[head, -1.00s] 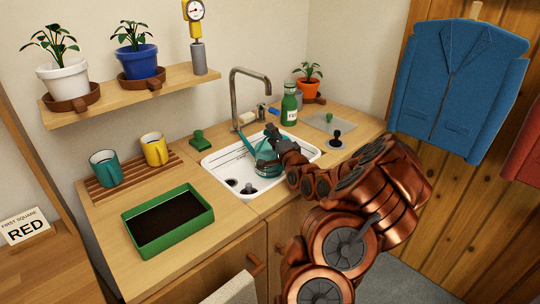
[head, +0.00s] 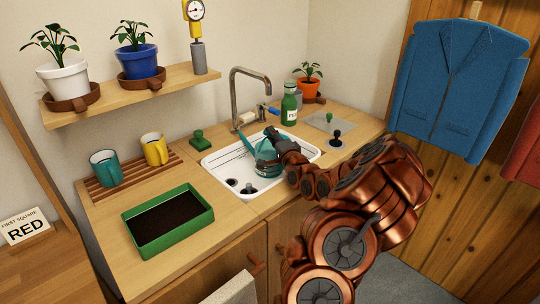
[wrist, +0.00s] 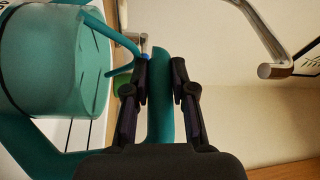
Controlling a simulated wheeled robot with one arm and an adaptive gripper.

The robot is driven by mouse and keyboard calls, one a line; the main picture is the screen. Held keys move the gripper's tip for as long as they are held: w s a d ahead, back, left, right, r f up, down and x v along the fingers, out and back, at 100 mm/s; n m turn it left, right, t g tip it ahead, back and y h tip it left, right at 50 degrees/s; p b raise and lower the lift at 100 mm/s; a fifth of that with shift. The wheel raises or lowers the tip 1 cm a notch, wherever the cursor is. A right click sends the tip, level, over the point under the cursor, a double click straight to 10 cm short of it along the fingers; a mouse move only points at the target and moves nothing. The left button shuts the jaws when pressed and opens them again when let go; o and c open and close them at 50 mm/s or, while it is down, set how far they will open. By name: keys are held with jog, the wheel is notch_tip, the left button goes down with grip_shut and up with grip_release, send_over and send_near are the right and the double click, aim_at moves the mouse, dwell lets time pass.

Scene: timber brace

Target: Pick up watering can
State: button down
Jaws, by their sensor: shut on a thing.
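The teal watering can (head: 265,160) is in the white sink in the head view, below the faucet. My gripper (head: 275,137) reaches it from the right, at its upper part. In the wrist view the can's round body (wrist: 55,65) fills the left side, and its handle (wrist: 160,100) runs between the two fingers of my gripper (wrist: 160,80). The fingers are shut on this handle. My gripper and arm hide part of the can in the head view. Whether the can touches the sink floor cannot be told.
The sink (head: 220,160) has the metal faucet (head: 240,95) close behind the can. A green bottle (head: 289,107) and an orange-potted plant (head: 307,85) stand behind right. A green soil tray (head: 168,222) lies front left.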

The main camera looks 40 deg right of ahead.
jog(key=shift+r, duration=0.25)
jog(key=shift+r, duration=0.4)
jog(key=shift+a, duration=4.05)
notch_tip(320, 180, up, 14)
jog(key=shift+b, duration=0.45)
jog(key=shift+w+f, duration=0.1)
